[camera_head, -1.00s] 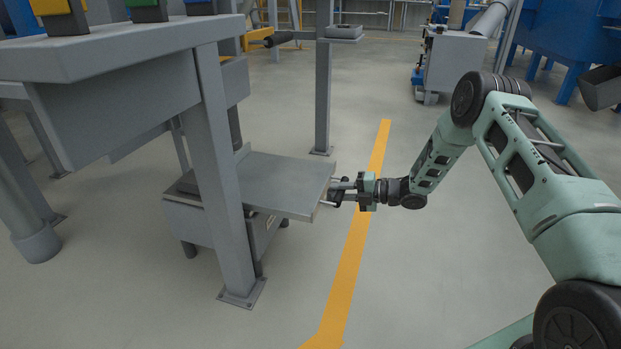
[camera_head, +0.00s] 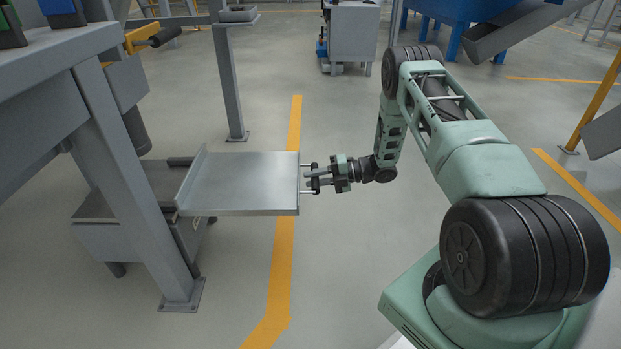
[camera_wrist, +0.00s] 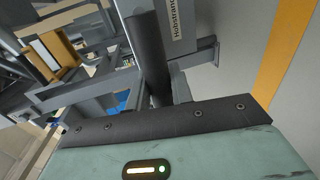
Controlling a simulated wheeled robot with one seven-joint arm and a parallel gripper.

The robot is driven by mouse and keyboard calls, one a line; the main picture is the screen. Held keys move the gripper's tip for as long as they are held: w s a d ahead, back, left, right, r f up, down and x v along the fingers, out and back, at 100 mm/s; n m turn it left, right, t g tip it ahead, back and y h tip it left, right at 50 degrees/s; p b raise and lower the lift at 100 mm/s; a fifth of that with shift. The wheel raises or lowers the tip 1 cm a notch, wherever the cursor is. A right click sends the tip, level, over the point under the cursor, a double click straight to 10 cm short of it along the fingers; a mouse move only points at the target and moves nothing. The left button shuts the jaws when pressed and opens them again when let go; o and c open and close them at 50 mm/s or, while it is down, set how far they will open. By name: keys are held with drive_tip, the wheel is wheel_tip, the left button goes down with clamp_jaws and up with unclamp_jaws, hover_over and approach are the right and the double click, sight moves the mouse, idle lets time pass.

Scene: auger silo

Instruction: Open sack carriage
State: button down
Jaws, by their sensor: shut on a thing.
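The sack carriage (camera_head: 240,182) is a flat grey metal tray with a raised lip at its left end. It sticks out to the right from a low grey base (camera_head: 108,235) under the grey frame. A bar handle on two short rods sits at its right end. My gripper (camera_head: 314,179) is shut on this handle, with the arm reaching in from the right.
A thick grey frame leg (camera_head: 138,190) stands in front of the base. A thin grey post (camera_head: 230,85) stands behind the tray. A yellow floor line (camera_head: 284,255) runs beneath the tray's right end.

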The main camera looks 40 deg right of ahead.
drive_tip(key=c, duration=1.3)
unclamp_jaws()
drive_tip(key=shift+o, duration=0.2)
drive_tip(key=p+v, duration=0.5)
drive_tip(key=v, duration=1.2)
drive_tip(key=shift+s+d+p, duration=0.2)
drive_tip(key=shift+p, duration=0.15)
